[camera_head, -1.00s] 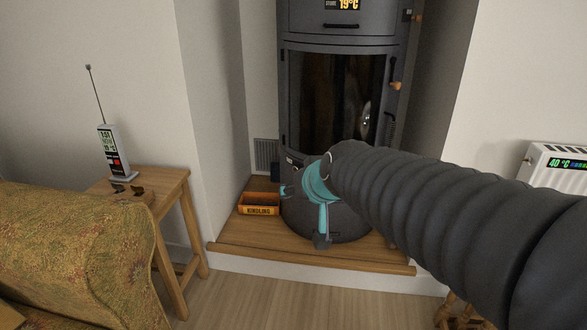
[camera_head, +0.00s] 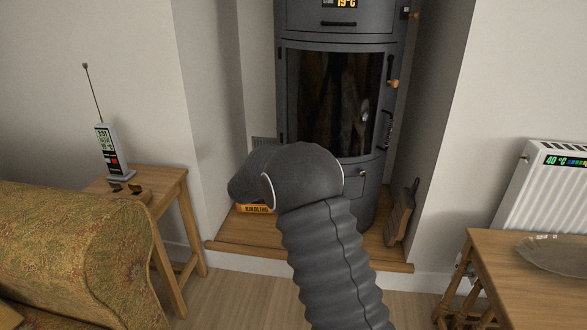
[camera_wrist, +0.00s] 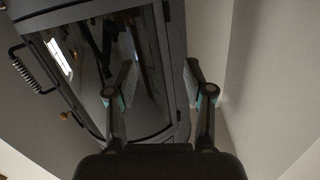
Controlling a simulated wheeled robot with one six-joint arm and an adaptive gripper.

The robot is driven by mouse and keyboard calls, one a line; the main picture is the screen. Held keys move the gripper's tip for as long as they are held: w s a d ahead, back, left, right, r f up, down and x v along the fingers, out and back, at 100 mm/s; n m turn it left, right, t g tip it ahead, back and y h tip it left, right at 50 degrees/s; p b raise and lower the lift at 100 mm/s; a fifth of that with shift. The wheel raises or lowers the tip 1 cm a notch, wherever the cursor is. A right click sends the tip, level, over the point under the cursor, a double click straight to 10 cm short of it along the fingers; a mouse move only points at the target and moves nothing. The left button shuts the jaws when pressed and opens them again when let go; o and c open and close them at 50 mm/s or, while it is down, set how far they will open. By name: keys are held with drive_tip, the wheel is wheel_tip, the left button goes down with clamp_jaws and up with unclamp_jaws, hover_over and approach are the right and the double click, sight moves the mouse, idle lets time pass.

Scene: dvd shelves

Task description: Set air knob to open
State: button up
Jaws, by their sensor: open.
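The dark grey stove (camera_head: 334,33) stands in the alcove in the head view. A wooden knob (camera_head: 394,83) is on its right side, and another wooden knob (camera_head: 416,15) is higher up. I cannot tell which is the air knob, or read its setting. In the wrist view the stove (camera_wrist: 178,50) fills the left and middle, tilted, with a wooden knob (camera_wrist: 65,115) at its left edge. My gripper (camera_wrist: 160,78) is open and empty, with the stove's glass and edge behind its fingers. It touches no knob that I can see. In the head view my arm hides it.
The coiled door handle (camera_head: 386,130) is on the stove's right, and also shows in the wrist view (camera_wrist: 30,68). A kindling box (camera_head: 255,209) is partly hidden on the wooden hearth (camera_head: 225,243). The alcove walls close in both sides. A side table (camera_head: 480,262) stands front right.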

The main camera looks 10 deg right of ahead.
wheel_tip(320, 180, down, 11)
drive_tip(key=m+g+h, duration=0.2)
drive_tip(key=h, duration=0.3)
drive_tip(key=x, duration=1.4)
drive_tip(key=shift+s+d+r+p, duration=0.15)
drive_tip(key=shift+d+p, duration=0.15)
drive_tip(key=shift+d, duration=0.15)
clamp_jaws()
